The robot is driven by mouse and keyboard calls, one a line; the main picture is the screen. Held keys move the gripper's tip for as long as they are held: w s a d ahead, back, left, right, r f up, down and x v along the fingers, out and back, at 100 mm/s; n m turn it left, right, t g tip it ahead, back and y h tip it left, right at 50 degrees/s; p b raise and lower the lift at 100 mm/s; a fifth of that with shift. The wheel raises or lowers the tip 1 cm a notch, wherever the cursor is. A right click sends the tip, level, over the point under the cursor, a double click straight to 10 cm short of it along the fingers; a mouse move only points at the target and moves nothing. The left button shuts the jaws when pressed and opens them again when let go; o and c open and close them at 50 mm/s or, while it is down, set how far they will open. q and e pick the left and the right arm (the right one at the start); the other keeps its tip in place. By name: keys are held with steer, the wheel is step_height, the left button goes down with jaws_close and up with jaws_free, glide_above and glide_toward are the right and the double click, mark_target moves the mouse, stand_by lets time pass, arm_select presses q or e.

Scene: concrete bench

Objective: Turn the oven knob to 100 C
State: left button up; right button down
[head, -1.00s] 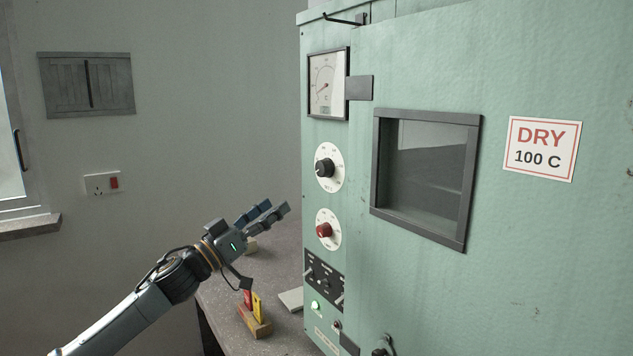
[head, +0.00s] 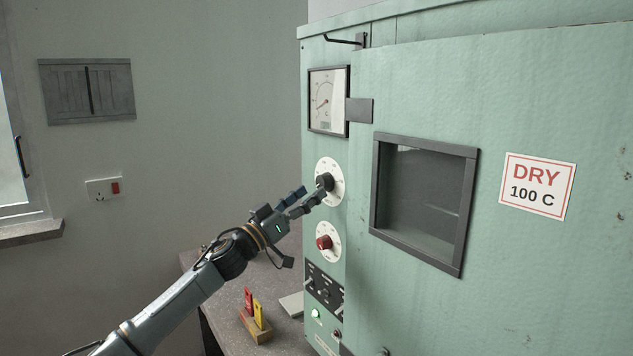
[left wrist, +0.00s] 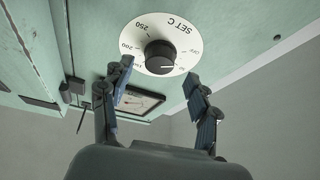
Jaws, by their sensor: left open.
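The oven is a large mint-green cabinet (head: 420,90) with a column of controls on its left front. The upper control is a black knob (head: 325,181) on a white dial. My left gripper (head: 312,194) is open just in front of the black knob. In the left wrist view its two fingers are spread, with the knob beyond and between their tips. My right gripper is not in view.
A red knob (head: 324,243) is below, and a gauge (head: 322,103) above. A sign (head: 537,187) reads DRY 100 C. A dark-framed window (head: 468,210) is in the door. A wooden block with red and yellow pieces (head: 256,325) stands on the bench.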

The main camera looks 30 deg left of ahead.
mark_target(320, 185)
arm_select(q)
steer(key=shift+p+x, duration=0.45)
steer(key=shift+x, duration=1.25)
steer(key=shift+c, duration=0.5)
steer(key=c, duration=1.1)
